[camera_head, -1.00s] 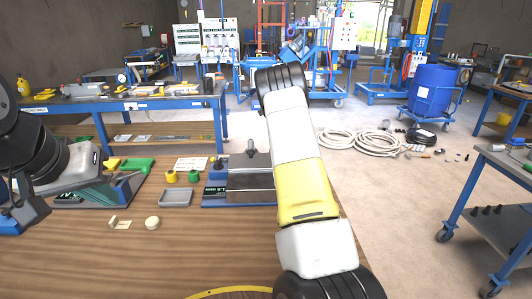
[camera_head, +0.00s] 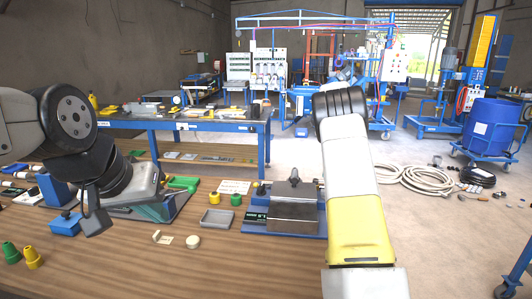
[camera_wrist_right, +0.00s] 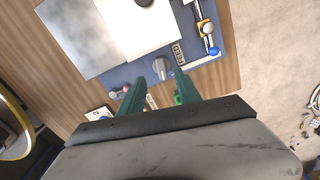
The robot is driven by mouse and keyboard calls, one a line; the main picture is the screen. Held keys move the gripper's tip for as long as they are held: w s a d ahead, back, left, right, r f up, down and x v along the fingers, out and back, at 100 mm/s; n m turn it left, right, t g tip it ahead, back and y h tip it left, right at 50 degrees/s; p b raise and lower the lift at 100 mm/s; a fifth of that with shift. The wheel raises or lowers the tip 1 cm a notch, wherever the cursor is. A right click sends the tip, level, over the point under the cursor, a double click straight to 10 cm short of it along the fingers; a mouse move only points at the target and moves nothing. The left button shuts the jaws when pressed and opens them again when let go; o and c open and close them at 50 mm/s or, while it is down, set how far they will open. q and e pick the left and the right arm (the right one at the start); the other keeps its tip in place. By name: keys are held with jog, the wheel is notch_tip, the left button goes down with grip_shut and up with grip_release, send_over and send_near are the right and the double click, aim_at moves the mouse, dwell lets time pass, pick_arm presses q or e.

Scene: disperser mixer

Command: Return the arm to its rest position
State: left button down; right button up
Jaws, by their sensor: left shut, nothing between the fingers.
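My left gripper (camera_head: 92,218) hangs over the left part of the wooden table, its small dark fingers shut and empty beside a blue block (camera_head: 65,223). My left arm (camera_head: 68,112) comes in from the left edge, bent down at the wrist. My right arm (camera_head: 356,185), white and yellow, stretches forward over the table's right part; its gripper is hidden in the head view. In the right wrist view the green fingers of my right gripper (camera_wrist_right: 158,84) are apart, with a grey knob (camera_wrist_right: 162,67) beyond the tips. No held object shows between them.
A blue-based metal plate device (camera_head: 293,210) lies left of my right arm. A grey tray (camera_head: 217,219), a white round piece (camera_head: 193,241) and green and yellow caps (camera_head: 32,257) sit on the table. A blue workbench (camera_head: 200,123) stands behind.

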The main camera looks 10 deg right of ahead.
jog(key=s+a+r+n+t+y, duration=0.1)
jog(key=s+a+r+n+t, duration=0.1)
jog(key=s+a+r+n, duration=0.5)
jog(key=s+a+r+n+t+y, duration=0.1)
jog(key=s+a+r+n, duration=0.25)
jog(key=s+r, duration=0.65)
jog(key=s+a+f+n+t, duration=0.1)
jog(key=s+a+n, duration=0.2)
jog(key=s, duration=0.4)
jog(key=s+a+f+n+t, duration=0.1)
jog(key=s+a+n, duration=0.2)
jog(key=s+n, duration=0.2)
jog(key=s+a+f+n+t, duration=0.1)
jog(key=s+a+n, duration=0.2)
jog(key=s, duration=0.7)
jog(key=shift+s+f+n, duration=0.3)
jog(key=shift+f+n, duration=0.1)
jog(key=shift+n, duration=0.65)
jog(key=shift+d, duration=0.15)
